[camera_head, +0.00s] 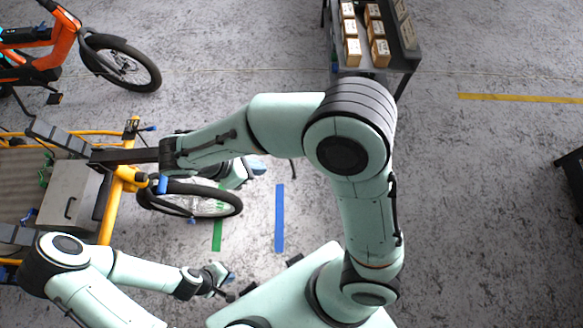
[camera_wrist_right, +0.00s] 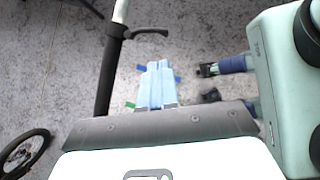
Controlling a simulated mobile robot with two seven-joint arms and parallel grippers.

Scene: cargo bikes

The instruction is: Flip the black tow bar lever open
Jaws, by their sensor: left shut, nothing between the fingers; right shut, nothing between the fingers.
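In the right wrist view a black lever (camera_wrist_right: 150,32) sticks out sideways from a dark upright bar (camera_wrist_right: 108,75) with a silver upper end. I cannot tell for certain that it is the tow bar lever. My right gripper (camera_wrist_right: 155,68) is shut and empty, its light-blue fingers side by side, right of the bar and below the lever in the picture. It shows no contact with the lever. In the head view my right gripper (camera_head: 257,166) is partly behind my right arm. My left gripper (camera_head: 231,278) is shut and empty, low in the picture.
A yellow-framed cargo bike (camera_head: 120,185) with a black front wheel (camera_head: 205,210) stands at left. An orange bike (camera_head: 60,45) is at upper left. A dark table (camera_head: 385,62) with small boxes stands at the top. The floor at right is mostly clear.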

